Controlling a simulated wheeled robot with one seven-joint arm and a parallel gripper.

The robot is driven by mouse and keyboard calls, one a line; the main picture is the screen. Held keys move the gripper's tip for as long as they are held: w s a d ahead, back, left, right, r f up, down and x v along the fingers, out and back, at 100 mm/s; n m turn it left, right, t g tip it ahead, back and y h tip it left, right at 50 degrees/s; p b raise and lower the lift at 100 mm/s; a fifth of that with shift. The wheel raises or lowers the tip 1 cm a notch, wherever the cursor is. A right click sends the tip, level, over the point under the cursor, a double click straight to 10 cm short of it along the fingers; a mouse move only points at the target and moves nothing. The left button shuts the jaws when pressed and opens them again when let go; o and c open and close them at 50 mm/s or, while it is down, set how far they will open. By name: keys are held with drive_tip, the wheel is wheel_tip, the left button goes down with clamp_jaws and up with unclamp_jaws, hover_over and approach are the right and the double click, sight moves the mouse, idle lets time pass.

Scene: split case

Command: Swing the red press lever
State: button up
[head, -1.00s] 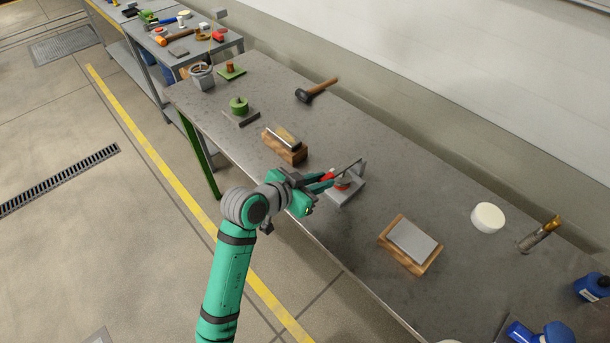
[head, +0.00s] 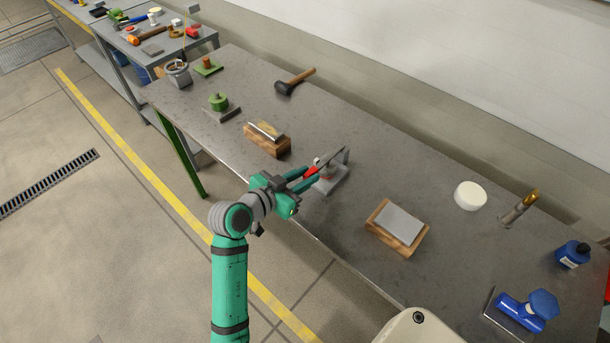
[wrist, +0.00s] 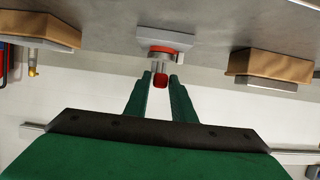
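The press stands near the table's front edge, with a grey base (head: 331,182) and a grey lever bar (head: 329,157) sloping down to a red handle (head: 310,171). In the wrist view the red handle (wrist: 160,82) lies between my two fingertips, with a narrow gap on each side. My gripper (head: 311,176) reaches over the front edge, its green fingers apart around the handle; it also shows in the wrist view (wrist: 160,85). A red ring (wrist: 170,42) shows on the press behind the handle. The fingers partly hide the handle and press in the head view.
A wooden block with a metal plate (head: 399,224) lies to the right, and another wooden block (head: 266,142) to the left. A white disc (head: 470,195), a brass-tipped cylinder (head: 518,207) and a mallet (head: 294,81) are farther off. Bare tabletop lies behind the press.

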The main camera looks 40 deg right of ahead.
drive_tip(key=shift+o, duration=0.9)
drive_tip(key=v, duration=1)
drive_tip(key=shift+a+r, duration=0.15)
drive_tip(key=shift+a, duration=0.15)
drive_tip(key=shift+a, duration=0.15)
